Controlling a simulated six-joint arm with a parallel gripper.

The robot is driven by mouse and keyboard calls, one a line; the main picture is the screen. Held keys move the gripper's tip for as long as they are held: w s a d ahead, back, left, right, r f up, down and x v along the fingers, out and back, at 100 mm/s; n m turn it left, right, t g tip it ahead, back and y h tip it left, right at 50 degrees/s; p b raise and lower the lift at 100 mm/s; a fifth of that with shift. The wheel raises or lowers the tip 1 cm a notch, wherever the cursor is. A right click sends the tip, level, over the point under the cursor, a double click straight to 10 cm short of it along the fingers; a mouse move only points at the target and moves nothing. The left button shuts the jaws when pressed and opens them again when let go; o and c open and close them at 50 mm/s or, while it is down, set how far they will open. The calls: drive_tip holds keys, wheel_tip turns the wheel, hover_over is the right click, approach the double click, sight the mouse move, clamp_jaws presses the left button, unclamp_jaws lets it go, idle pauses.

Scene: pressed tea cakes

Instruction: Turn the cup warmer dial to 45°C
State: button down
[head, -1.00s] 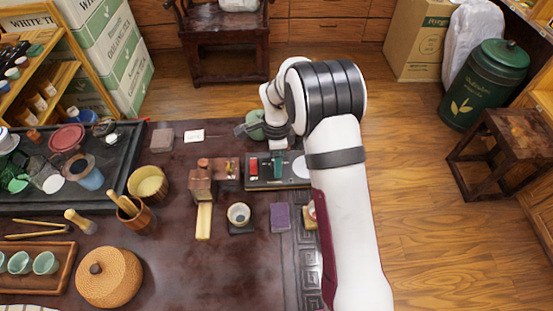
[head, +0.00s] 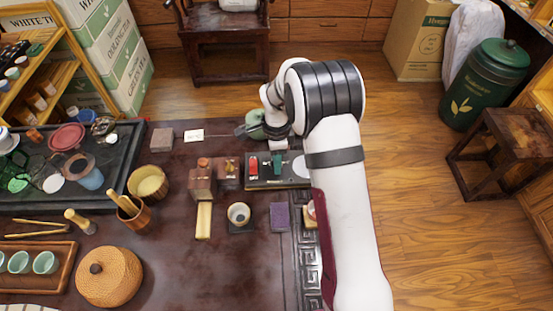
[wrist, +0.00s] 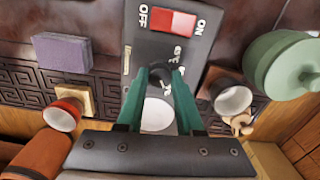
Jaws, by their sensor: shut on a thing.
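The cup warmer (head: 248,181) is a dark panel on the table with a red switch (head: 253,167) and a pale round plate (head: 301,166). In the wrist view, the red and white switch (wrist: 173,22) sits between OFF and ON lettering. The small dark dial (wrist: 160,77) is below it, with partly hidden °C markings around it. My gripper (wrist: 161,72) has teal fingers shut on the dial, one on each side. The dial's pointer and setting cannot be read. In the head view, my gripper (head: 277,163) is over the middle of the panel.
A purple block (head: 279,217) and a small cup (head: 238,214) stand in front of the warmer. Wooden boxes (head: 202,178) are just left of it. A green rounded pot (wrist: 290,65) and a white cup (wrist: 232,96) are close on the right in the wrist view.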

drive_tip(key=n, duration=0.5)
drive_tip(key=shift+n, duration=0.4)
drive_tip(key=n, duration=1.2)
drive_tip(key=shift+n, duration=0.3)
drive_tip(key=n, duration=0.5)
drive_tip(key=shift+n, duration=0.3)
drive_tip(key=shift+a, duration=0.1)
drive_tip(key=c, duration=0.5)
unclamp_jaws()
drive_tip(key=shift+c, duration=0.2)
